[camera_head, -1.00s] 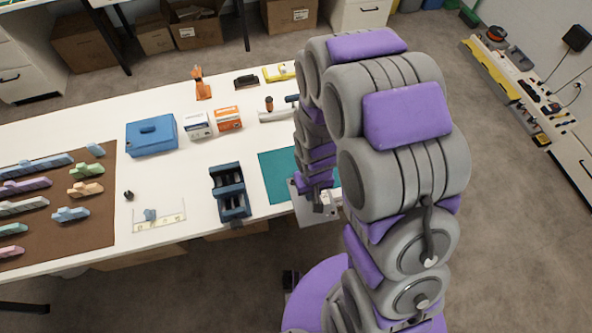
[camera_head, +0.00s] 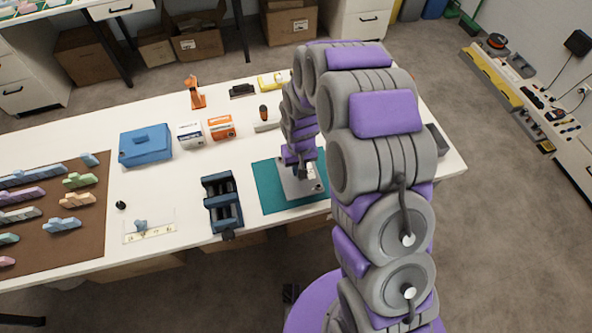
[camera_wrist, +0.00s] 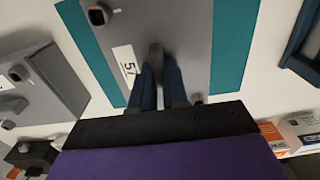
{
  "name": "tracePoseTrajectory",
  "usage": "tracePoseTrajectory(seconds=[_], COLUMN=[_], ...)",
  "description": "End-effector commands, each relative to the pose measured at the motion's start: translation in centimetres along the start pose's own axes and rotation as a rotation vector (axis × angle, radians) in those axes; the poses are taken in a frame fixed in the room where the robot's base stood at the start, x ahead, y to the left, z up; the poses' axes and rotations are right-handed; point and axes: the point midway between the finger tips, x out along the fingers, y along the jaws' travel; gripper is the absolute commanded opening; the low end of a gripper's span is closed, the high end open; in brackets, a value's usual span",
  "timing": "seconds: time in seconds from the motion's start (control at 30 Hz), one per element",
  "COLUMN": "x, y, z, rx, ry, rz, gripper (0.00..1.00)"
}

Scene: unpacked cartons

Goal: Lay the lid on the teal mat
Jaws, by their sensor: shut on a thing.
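The lid (camera_head: 308,193) is a flat grey plate with a raised handle. It is over the teal mat (camera_head: 270,193) on the white table. My gripper (camera_head: 308,176) is above the lid, partly hidden by my arm. In the wrist view my gripper (camera_wrist: 158,82) is shut on the lid's handle. The lid (camera_wrist: 190,35) carries a white label there, and the teal mat (camera_wrist: 237,45) shows along both its sides. I cannot tell whether the lid touches the mat.
A dark blue rack (camera_head: 222,203) stands left of the mat. A blue box (camera_head: 146,146) and orange-and-white cartons (camera_head: 221,127) are farther back. A grey box (camera_wrist: 45,90) with knobs lies beside the mat in the wrist view.

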Motion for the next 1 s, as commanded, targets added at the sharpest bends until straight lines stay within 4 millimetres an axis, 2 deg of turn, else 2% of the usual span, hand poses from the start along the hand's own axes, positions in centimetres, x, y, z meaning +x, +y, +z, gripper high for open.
tracePoseTrajectory(seconds=[0.27, 0.5, 0.83, 0.87, 1.0], x=[0.3, 3.7, 3.8, 3.9, 3.9], y=[-0.7, -0.3, -0.2, -0.2, -0.5], z=[-1.7, -1.4, -1.4, -1.4, -1.5], rx=[-0.002, -0.001, -0.001, -0.001, -0.002], ry=[-0.001, -0.004, -0.002, -0.002, -0.002], rz=[0.008, 0.005, 0.003, 0.004, 0.006], gripper=[0.0, 0.0, 0.0, 0.15, 0.28])
